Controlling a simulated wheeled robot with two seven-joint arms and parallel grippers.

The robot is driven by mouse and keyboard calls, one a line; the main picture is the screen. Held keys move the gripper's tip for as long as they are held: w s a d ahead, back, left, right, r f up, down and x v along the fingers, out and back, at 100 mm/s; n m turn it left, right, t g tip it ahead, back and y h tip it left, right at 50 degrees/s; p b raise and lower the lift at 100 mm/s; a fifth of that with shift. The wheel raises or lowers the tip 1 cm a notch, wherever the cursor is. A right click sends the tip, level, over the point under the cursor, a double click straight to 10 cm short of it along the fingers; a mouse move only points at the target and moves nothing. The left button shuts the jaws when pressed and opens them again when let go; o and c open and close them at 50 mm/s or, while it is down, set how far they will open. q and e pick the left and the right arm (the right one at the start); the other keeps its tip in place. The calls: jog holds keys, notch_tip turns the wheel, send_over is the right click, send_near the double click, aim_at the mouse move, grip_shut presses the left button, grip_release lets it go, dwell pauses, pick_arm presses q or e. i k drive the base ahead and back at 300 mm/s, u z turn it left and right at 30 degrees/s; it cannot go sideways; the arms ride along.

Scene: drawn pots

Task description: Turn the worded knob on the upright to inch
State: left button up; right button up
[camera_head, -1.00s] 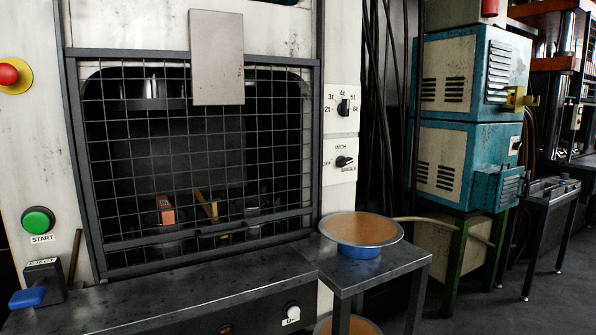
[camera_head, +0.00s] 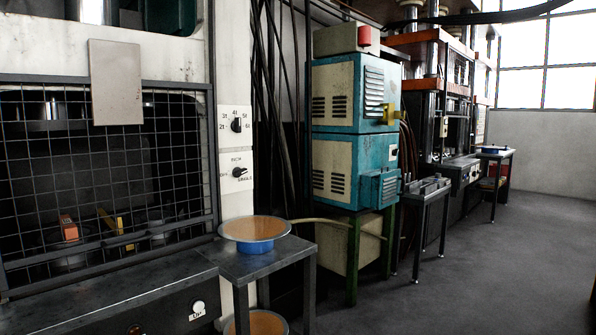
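The worded knob (camera_head: 239,172) is a small black knob on a white plate (camera_head: 235,186) on the pale upright beside the press. Its labels read OFF at left, INCH above and SINGLE at lower right. Its bar lies roughly sideways and appears to point right, toward the SINGLE side; it is small in the view. Above it, a second black knob (camera_head: 237,125) sits on a plate with tonnage numbers. Neither of my grippers shows in the head view.
A wire mesh guard (camera_head: 150,165) covers the press opening at left. Below the knobs, a blue-based pan (camera_head: 254,246) stands on a small metal table (camera_head: 272,262). A teal cabinet (camera_head: 333,92) stands to the right. Open floor (camera_head: 470,270) lies at the right.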

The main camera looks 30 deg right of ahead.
aim_at(237, 173)
jog(key=z, duration=0.65)
jog(key=i, duration=0.8)
jog(key=z, duration=0.2)
